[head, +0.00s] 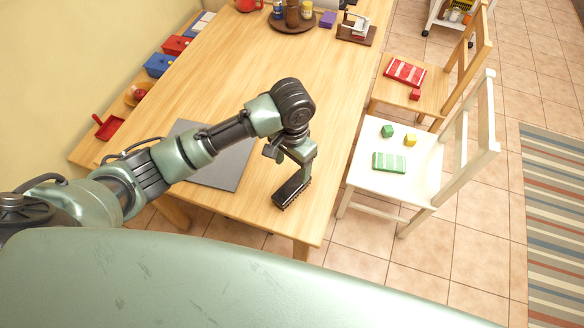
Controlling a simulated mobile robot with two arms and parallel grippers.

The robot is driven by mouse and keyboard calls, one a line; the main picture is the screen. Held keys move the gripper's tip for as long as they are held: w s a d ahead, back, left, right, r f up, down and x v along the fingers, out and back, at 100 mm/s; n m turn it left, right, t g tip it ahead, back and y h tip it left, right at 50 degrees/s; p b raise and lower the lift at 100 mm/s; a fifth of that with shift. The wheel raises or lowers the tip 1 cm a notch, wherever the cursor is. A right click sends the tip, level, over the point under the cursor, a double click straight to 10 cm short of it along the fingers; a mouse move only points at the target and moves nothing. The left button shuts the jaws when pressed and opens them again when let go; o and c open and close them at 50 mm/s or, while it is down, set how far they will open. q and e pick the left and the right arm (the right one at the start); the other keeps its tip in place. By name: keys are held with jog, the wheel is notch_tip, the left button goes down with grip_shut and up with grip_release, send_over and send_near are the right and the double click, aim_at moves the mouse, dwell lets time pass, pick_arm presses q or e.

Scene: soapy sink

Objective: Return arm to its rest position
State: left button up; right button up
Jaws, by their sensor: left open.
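My left arm comes in from the left and reaches out over the wooden table (330,110). It passes above a grey mat (228,178) on the table. My left gripper (280,205) hangs near the table's front right corner, pointing down. It is open and holds nothing that I can see. Its fingertips look close to the tabletop, but I cannot tell whether they touch it. My right gripper is not in view.
A white chair (400,155) with small blocks and a wooden chair (432,85) stand right of the table. A round brown tray (277,21) with jars is at the far end. Coloured boxes (160,65) line the left wall. A striped rug (555,200) lies at right.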

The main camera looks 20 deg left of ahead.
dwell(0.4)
pick_arm(q)
jog(key=s+d+f+t+h, duration=0.1)
jog(key=s+d+f+h, duration=0.15)
jog(key=s+d, duration=0.4)
jog(key=s+a+r+n+t+y, duration=0.2)
jog(key=s+a+r+n+t, duration=0.1)
jog(key=s+a, duration=1.05)
notch_tip(320, 180, down, 27)
jog(key=g+b, duration=0.2)
jog(key=s+a+f+g+b, duration=0.1)
jog(key=s+a+f, duration=0.2)
jog(key=s+f, duration=1.4)
notch_tip(320, 180, down, 2)
jog(key=shift+f+m+b, duration=0.2)
jog(key=shift+m+b, duration=0.1)
jog(key=shift+b, duration=0.1)
jog(key=shift+s+a+y, duration=0.1)
jog(key=shift+y, duration=0.15)
